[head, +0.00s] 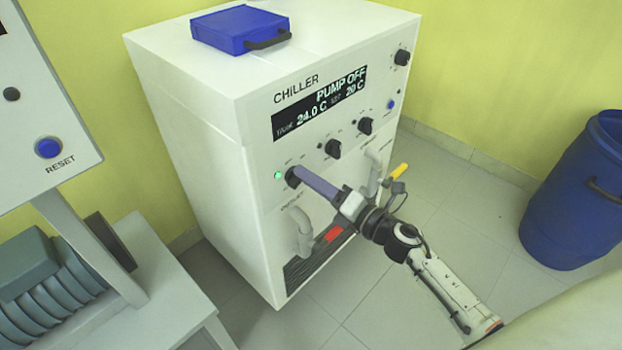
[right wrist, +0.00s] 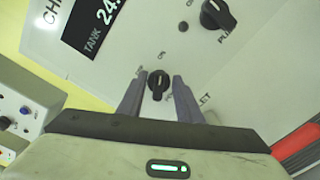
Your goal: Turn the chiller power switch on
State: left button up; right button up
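The white chiller (head: 190,120) stands in the middle of the head view; its display reads PUMP OFF, 24.0 C and 20 C. Its power switch (head: 293,177) is a black rotary knob at the panel's lower left, with a lit green lamp (head: 278,175) beside it. In the right wrist view the knob (right wrist: 158,82) sits between the two fingers of my right gripper (right wrist: 158,88), with a gap visible on each side. My right gripper also shows in the head view (head: 310,182), reaching the knob from the lower right. My left gripper is out of view.
More black knobs (head: 333,148) sit right of the power switch, and pale pipes (head: 300,235) project below it. A blue case (head: 238,30) lies on top of the chiller. A blue barrel (head: 575,200) stands at right; a panel with a RESET button (head: 48,148) is at left.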

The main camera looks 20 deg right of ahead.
jog(key=v, duration=1)
jog(key=shift+s, duration=0.1)
